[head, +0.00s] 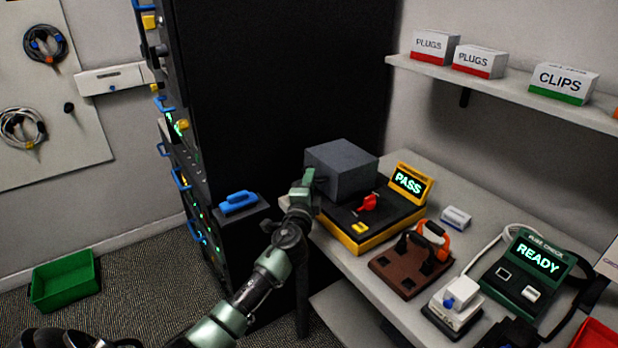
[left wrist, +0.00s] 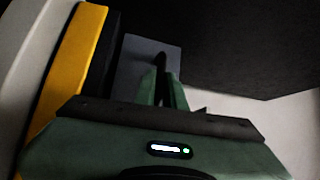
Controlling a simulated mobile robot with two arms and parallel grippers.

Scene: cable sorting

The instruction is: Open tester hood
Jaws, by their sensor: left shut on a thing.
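The tester (head: 365,238) is a yellow and black unit at the left end of the bench, with a lit screen (head: 408,183) reading PASS. Its grey box-shaped hood (head: 350,165) is at the tester's back left; the black bed in front, with a red piece (head: 368,202), is uncovered. My left gripper (head: 308,180) is at the hood's left side. In the left wrist view its fingers (left wrist: 165,88) are shut on a dark handle (left wrist: 160,62) in front of the grey hood (left wrist: 135,62). The grip is partly hidden in the head view. My right gripper is not in view.
A black rack (head: 280,90) stands behind and left of the tester. A brown block with an orange-handled tool (head: 412,262) and a fuse checker (head: 525,280) reading READY are to the right. A shelf (head: 500,85) with boxes is above. A green bin (head: 65,280) is on the floor.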

